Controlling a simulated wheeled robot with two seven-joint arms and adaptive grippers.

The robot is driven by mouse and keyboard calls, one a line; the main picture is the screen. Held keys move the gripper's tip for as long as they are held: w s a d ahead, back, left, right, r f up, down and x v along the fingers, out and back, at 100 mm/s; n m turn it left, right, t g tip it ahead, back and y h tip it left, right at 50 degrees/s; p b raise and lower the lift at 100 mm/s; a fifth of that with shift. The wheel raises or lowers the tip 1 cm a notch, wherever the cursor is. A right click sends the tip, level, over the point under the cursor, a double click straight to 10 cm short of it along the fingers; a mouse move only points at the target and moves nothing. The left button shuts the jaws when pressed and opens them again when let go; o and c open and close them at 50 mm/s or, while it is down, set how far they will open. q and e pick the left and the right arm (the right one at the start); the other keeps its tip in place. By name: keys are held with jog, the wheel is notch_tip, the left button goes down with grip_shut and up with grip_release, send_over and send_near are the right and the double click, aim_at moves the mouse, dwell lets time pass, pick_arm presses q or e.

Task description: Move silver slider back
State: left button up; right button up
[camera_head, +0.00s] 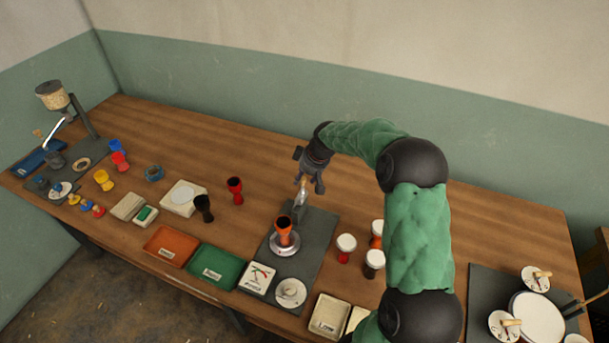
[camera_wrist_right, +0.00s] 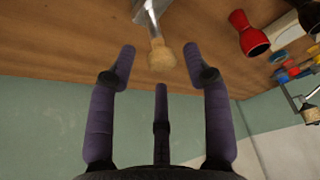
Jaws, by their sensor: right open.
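The silver slider (camera_head: 301,198) stands on a dark grey mat (camera_head: 318,240) behind an orange-red goblet drum (camera_head: 284,231), which sits upright on a round silver base (camera_head: 285,246). My right gripper (camera_head: 311,180) is at the back end of the slider, coming from behind it. In the right wrist view the slider (camera_wrist_right: 150,12) ends in a tan knob (camera_wrist_right: 162,55). The knob lies between the tips of my open fingers (camera_wrist_right: 159,50), and I see no clear contact. My left gripper is not in view.
A black goblet (camera_head: 204,208) and a red goblet (camera_head: 235,190) stand left of the mat. White-topped drums (camera_head: 346,243) stand right of it, near my right arm. Orange (camera_head: 170,246) and green (camera_head: 216,267) trays lie in front. The table behind the slider is clear.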

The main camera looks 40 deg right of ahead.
jog(key=v, duration=1.2)
dwell(0.3)
